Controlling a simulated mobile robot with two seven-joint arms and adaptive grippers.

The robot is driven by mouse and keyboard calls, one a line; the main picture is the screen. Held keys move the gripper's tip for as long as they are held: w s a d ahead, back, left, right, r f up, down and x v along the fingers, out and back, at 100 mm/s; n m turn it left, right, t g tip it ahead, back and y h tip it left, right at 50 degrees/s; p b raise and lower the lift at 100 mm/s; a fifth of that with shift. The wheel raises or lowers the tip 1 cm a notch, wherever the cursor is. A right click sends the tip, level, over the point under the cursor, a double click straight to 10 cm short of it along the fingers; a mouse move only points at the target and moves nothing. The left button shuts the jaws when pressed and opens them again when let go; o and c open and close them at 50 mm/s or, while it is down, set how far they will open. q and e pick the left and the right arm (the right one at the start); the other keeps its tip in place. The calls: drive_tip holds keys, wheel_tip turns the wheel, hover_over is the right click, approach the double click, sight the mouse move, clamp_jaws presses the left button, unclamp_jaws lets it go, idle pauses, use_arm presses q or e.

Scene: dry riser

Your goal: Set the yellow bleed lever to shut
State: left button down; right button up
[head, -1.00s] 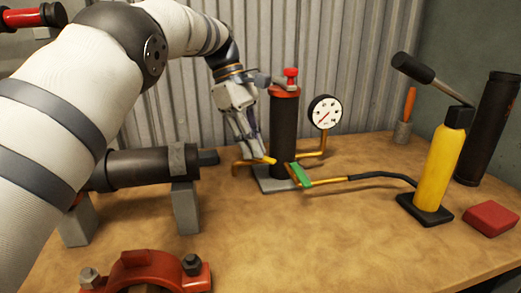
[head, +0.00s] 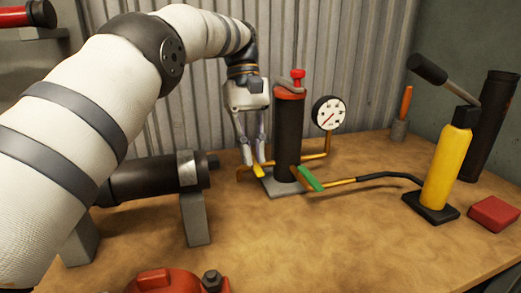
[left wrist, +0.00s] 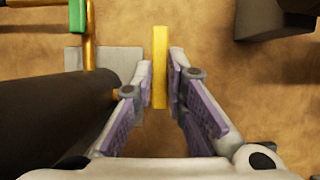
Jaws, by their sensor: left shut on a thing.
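The black riser cylinder (head: 288,135) with a red top stands on a grey base plate (head: 278,187). The yellow bleed lever (head: 259,171) is low at its left side, by an orange pipe. My left gripper (head: 254,160) points down over the lever. In the left wrist view the yellow lever (left wrist: 160,70) runs lengthwise between the fingertips (left wrist: 159,85), and the jaws are shut on it. A green-handled lever (head: 308,178) is on the right side of the riser. My right gripper is not in view.
A gauge (head: 328,113) stands right of the riser. A yellow hand pump (head: 447,165) with a black hose (head: 385,176) and a red block (head: 493,213) are further right. A dark horizontal cylinder (head: 150,180) on grey supports lies to the left.

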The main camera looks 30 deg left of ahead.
use_arm(q)
drive_tip(key=shift+m, duration=0.3)
idle(0.4)
drive_tip(key=c, duration=1.6)
unclamp_jaws()
